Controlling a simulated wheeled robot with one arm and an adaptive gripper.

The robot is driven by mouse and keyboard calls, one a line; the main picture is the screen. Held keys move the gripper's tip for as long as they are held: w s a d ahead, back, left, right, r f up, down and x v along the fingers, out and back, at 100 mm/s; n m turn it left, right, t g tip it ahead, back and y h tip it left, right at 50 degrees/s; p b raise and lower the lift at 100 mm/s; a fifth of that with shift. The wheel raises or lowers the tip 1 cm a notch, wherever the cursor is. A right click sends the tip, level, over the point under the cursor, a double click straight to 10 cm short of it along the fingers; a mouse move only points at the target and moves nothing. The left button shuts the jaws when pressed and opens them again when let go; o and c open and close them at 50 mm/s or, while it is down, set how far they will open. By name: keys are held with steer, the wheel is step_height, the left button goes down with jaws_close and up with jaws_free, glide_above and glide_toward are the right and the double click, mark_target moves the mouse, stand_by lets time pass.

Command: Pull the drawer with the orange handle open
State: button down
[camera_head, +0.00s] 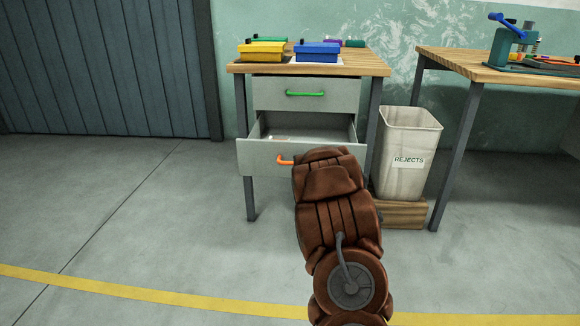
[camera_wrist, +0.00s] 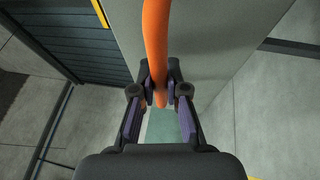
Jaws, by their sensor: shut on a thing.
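In the wrist view the orange handle (camera_wrist: 155,40) runs down between the fingers of my gripper (camera_wrist: 160,92). The fingers are closed on it from both sides. In the head view my gripper is hidden behind my arm.
The upper drawer with a green handle (camera_head: 305,94) is shut. Yellow (camera_head: 261,52) and blue (camera_head: 317,52) boxes stand on the cabinet top (camera_head: 350,66). A reject bin (camera_head: 405,150) stands close to the right on a wooden base (camera_head: 405,214). The floor at the left is clear.

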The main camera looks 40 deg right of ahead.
steer(key=shift+s+a, duration=0.1)
steer(key=shift+a, duration=0.25)
steer(key=c, duration=1.2)
jaws_free()
steer(key=shift+d, duration=0.1)
steer(key=shift+s, duration=0.2)
steer(key=v, duration=0.7)
steer(key=shift+s, duration=0.1)
